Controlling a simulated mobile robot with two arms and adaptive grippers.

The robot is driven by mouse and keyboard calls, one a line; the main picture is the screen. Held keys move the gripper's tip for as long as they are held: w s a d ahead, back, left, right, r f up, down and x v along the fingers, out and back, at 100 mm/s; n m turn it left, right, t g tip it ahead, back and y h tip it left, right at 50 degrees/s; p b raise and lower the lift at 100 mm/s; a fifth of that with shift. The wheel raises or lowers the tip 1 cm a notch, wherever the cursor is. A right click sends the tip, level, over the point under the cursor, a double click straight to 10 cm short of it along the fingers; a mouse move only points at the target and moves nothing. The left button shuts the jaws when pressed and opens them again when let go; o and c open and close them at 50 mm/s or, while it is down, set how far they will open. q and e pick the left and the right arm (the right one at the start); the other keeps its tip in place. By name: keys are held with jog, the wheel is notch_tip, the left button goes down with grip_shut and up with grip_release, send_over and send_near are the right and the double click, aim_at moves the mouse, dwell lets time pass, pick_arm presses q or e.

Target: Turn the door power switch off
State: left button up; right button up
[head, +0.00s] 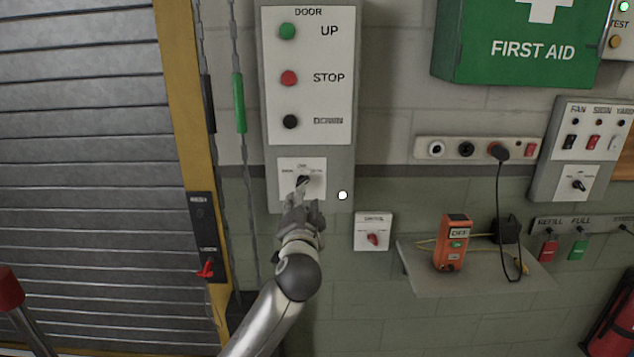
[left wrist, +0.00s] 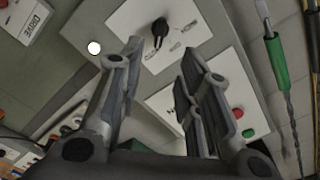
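A grey door control box (head: 308,140) hangs on the wall with green UP, red STOP and black lower buttons. Below them a white plate (head: 314,166) carries a black rotary knob (head: 303,181); its small labels are too blurred to read. My left gripper (head: 301,193) is in front of this plate and partly hides the knob. In the left wrist view the gripper (left wrist: 161,52) is open, its fingers apart, with the black knob (left wrist: 160,30) beyond the fingertips, in the gap between them. I cannot tell whether it touches. My right gripper is not in view.
A white lamp (head: 342,195) glows on the box. A separate red rotary switch (head: 373,239) sits at lower right, above and left of a shelf (head: 475,278). A chain with a green sleeve (head: 239,103) hangs left, and a red lever (head: 205,269) is on the door frame.

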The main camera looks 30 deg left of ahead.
aim_at(303, 182)
pick_arm(q)
jog(key=p+x, duration=0.2)
jog(key=x, duration=0.6)
jog(key=shift+w+a+p, duration=0.15)
jog(key=shift+w+p, duration=0.05)
jog(key=shift+p, duration=0.15)
jog(key=shift+x, duration=0.95)
jog(key=shift+f, duration=0.15)
grip_shut()
